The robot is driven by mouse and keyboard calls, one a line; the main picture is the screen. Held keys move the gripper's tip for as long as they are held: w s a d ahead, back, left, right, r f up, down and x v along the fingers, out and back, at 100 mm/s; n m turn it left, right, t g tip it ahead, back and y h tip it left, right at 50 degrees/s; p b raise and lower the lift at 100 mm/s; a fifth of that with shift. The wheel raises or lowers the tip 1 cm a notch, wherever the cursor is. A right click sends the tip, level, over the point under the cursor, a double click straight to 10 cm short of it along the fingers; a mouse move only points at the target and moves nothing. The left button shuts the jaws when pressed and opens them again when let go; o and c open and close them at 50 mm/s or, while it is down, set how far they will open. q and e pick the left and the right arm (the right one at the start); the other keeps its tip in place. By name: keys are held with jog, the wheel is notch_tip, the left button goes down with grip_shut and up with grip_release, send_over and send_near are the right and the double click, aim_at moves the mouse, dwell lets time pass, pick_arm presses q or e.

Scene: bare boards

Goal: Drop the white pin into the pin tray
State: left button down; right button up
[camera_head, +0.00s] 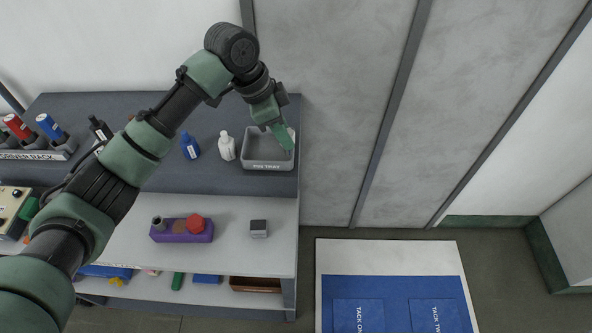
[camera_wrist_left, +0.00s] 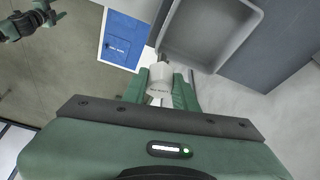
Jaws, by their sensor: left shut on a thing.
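The pin tray (camera_head: 250,162) is a grey open box at the right end of the dark upper shelf. Its grey rim (camera_wrist_left: 240,50) also shows in the left wrist view. My left gripper (camera_head: 284,138) points down at the tray's right part. It is shut on a white piece (camera_wrist_left: 160,76), which looks like the white pin; a little white shows beside the fingers in the head view. Whether it touches the tray cannot be told. A dark and green part of my right arm shows at the top left of the left wrist view; its jaws are unclear.
A white bottle (camera_head: 227,146) and a blue bottle (camera_head: 190,147) stand left of the tray. A rack (camera_head: 37,154) holds red and blue pieces farther left. A purple block (camera_head: 180,232) and a small grey box (camera_head: 258,229) sit on the lower shelf. A blue mat lies on the floor.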

pick_arm(q)
jog(key=shift+s+d+f, duration=0.1)
jog(key=shift+f, duration=0.15)
jog(key=shift+a, duration=0.2)
jog(key=c, duration=1.2)
grip_release()
jog(key=shift+a, duration=0.1)
jog(key=shift+o, duration=0.9)
jog(key=shift+d, duration=0.25)
jog(key=shift+s+d+r, duration=0.3)
jog(key=shift+r, duration=0.1)
jog(key=s+d+r+m+b, duration=0.1)
jog(key=s+d+r+b, duration=0.1)
jog(key=s+r, duration=0.3)
jog(key=shift+d+r, duration=0.35)
jog(key=shift+r, duration=0.45)
pick_arm(e)
jog(key=d+f, duration=0.1)
jog(key=f, duration=0.2)
jog(key=shift+s+d, duration=0.1)
jog(key=shift+d, duration=0.3)
